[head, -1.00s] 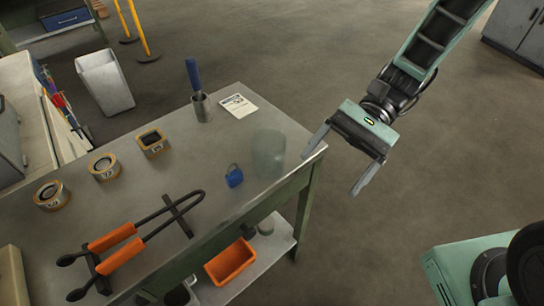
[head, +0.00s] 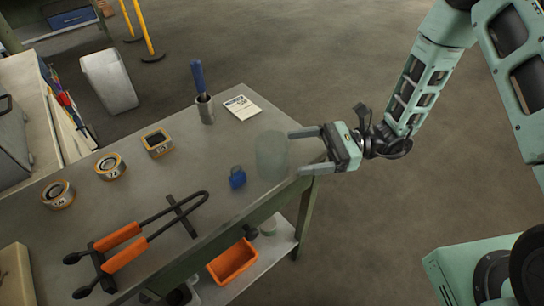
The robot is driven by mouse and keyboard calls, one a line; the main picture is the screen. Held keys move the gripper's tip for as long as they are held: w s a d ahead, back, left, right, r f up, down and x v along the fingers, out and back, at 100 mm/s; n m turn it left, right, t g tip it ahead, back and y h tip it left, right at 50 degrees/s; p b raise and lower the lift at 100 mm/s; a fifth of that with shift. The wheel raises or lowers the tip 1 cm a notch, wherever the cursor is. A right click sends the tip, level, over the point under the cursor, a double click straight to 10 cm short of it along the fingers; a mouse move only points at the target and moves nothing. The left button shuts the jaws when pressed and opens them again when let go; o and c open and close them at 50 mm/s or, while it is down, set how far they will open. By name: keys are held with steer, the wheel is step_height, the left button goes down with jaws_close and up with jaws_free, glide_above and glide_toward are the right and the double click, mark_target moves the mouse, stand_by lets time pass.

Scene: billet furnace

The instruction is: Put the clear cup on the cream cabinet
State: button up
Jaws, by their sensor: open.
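The clear cup (head: 272,157) stands upright on the grey metal table (head: 217,146), close to its right edge. It is translucent and faintly greenish. My gripper (head: 297,150) is open, with its fingers pointing left toward the cup. The fingertips are at the cup's right side; I cannot tell whether they touch it or reach around it. A cream cabinet (head: 32,98) seems to be the pale unit at the left edge, partly cut off by the frame.
A blue padlock (head: 237,177), a paper card (head: 242,107) and a metal holder with a blue-handled tool (head: 205,108) stand near the cup. Orange-handled tongs (head: 125,245) and several marked rings (head: 110,167) lie further left. An orange bin (head: 233,262) is on the lower shelf.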

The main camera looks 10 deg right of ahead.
mark_target(256, 156)
steer(key=a, duration=0.3)
steer(key=a+p, duration=0.1)
steer(key=a, duration=0.3)
steer(key=shift+s+a, duration=0.2)
steer(key=shift+a, duration=0.1)
steer(key=c, duration=1.2)
steer(key=shift+o, duration=0.2)
steer(key=shift+r, duration=0.1)
